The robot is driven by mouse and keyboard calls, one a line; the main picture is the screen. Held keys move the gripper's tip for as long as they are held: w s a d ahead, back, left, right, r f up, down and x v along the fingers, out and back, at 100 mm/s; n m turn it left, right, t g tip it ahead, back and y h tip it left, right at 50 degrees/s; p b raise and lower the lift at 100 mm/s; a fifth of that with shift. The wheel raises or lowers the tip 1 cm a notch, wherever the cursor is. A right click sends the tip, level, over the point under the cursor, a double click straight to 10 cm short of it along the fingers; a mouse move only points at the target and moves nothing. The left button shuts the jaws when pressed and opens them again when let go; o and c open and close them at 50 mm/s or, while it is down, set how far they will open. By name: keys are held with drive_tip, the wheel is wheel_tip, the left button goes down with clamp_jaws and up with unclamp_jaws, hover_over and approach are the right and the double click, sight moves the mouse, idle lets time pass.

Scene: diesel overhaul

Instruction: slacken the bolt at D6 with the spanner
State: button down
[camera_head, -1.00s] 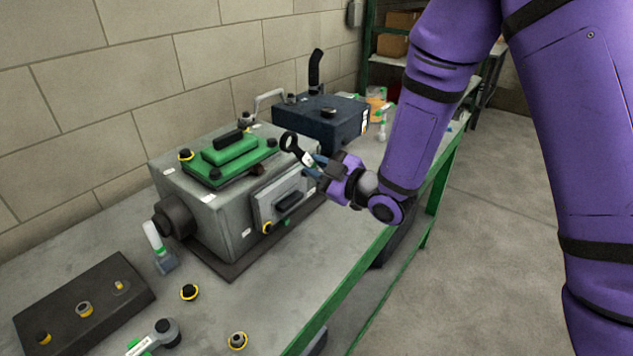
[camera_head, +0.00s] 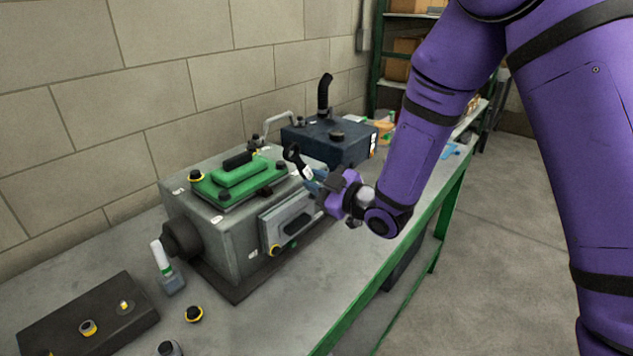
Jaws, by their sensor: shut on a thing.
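My gripper (camera_head: 324,187) is shut on the spanner (camera_head: 297,163), a tool with a dark ring end and a pale label on its shank. The spanner tilts up and to the left, its ring end in front of the dark blue box and close to the right end of the grey engine block (camera_head: 225,245). I cannot tell whether the ring touches anything. The block carries a green cover (camera_head: 235,179) with yellow-collared bolts and a side plate (camera_head: 288,225) with a dark handle. The labels are too small to read, so I cannot tell which bolt is D6.
A dark blue box (camera_head: 325,142) with a black pipe stands behind the block. A dark tray (camera_head: 60,332) with fittings lies at the front left. A loose yellow-collared bolt (camera_head: 194,314) lies on the bench (camera_head: 270,318).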

drive_tip(key=x, duration=0.2)
drive_tip(key=shift+w+a, duration=0.3)
idle(0.3)
drive_tip(key=s+a+f+n, duration=0.1)
drive_tip(key=n, duration=0.1)
drive_tip(key=shift+s+f+n, duration=0.15)
drive_tip(key=shift+s+n, duration=0.05)
drive_tip(key=shift+n, duration=0.1)
drive_tip(key=shift+a, duration=0.1)
drive_tip(key=n, duration=0.1)
drive_tip(key=s+f+n, duration=0.1)
drive_tip(key=shift+s+a+f+n, duration=0.1)
drive_tip(key=shift+a+f+n, duration=0.2)
drive_tip(key=shift+a+f, duration=0.1)
